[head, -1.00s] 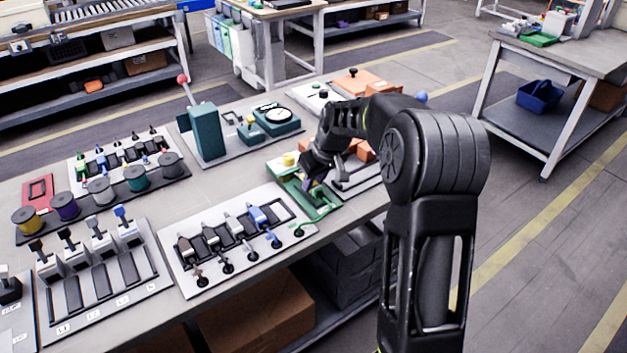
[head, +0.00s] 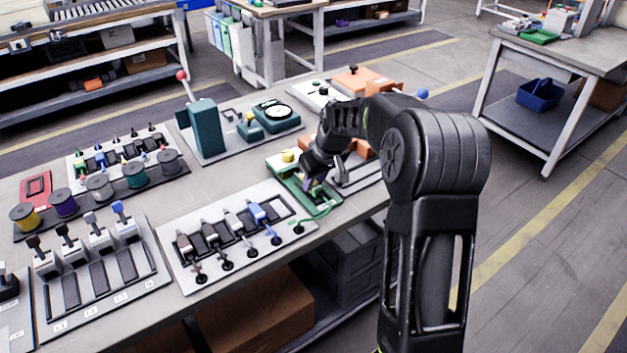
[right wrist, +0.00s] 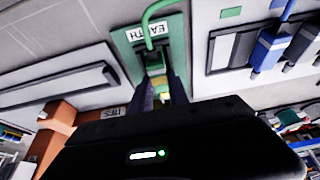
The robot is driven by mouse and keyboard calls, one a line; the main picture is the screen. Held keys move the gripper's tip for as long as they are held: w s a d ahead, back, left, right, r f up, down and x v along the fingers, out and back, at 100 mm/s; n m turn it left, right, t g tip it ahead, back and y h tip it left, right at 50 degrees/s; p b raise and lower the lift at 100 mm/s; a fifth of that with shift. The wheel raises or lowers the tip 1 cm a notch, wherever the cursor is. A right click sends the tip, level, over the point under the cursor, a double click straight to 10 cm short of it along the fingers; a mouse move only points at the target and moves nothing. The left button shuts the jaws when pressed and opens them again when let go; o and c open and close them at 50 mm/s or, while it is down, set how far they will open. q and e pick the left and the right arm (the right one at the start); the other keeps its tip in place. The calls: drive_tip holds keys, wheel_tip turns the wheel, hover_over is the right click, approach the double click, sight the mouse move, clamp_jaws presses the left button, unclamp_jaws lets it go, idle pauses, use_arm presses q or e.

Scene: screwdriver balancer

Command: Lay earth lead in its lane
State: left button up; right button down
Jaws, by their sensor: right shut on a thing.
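The green earth block (head: 277,165) stands at the right of the table. In the right wrist view its green plate (right wrist: 122,40) carries a label reading EARTH. The green earth lead (head: 327,212) curves over the front of this plate, towards the round black end (head: 299,229) at the right of the lead board. It also shows in the right wrist view (right wrist: 146,18). My right gripper (head: 308,184) is low over the plate, shut on the earth lead; the fingers (right wrist: 161,92) largely hide the gripped part. My left gripper is not in view.
A white board (head: 178,262) with several connectors, one of them blue (head: 257,212), lies left of the green plate. A grey rail fixture (head: 362,178) and orange blocks lie close on the right. A teal press (head: 206,128) stands behind. The table's front edge is near.

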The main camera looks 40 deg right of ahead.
drive_tip(key=c, duration=1.2)
unclamp_jaws()
drive_tip(key=shift+o, duration=0.2)
drive_tip(key=v, duration=0.7)
drive_tip(key=shift+s+r, duration=0.2)
drive_tip(key=shift+r, duration=0.15)
